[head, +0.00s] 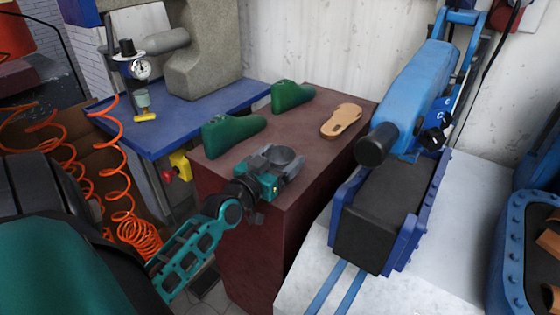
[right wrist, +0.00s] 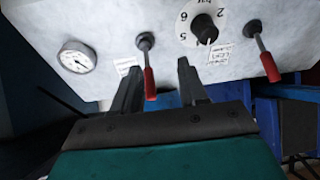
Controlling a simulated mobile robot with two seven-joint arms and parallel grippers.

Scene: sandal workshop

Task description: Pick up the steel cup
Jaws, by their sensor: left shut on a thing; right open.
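The steel cup (head: 284,156) is a round grey metal cup, seen from above in the head view near the front part of the brown cabinet top (head: 305,118). My left gripper (head: 278,166) is shut on the steel cup, with its fingers along the cup's sides. I cannot tell whether the cup touches the surface below. My right gripper (right wrist: 160,88) is open and empty in the right wrist view, facing a pale control panel (right wrist: 105,30). It is not seen in the head view.
Two green shoe lasts (head: 233,133) (head: 291,95) and a tan sole (head: 341,120) lie on the cabinet top. A blue press (head: 405,100) stands to the right. Orange coiled hoses (head: 113,190) hang at left. Red-handled levers (right wrist: 150,82) (right wrist: 269,66) stick out near my right gripper.

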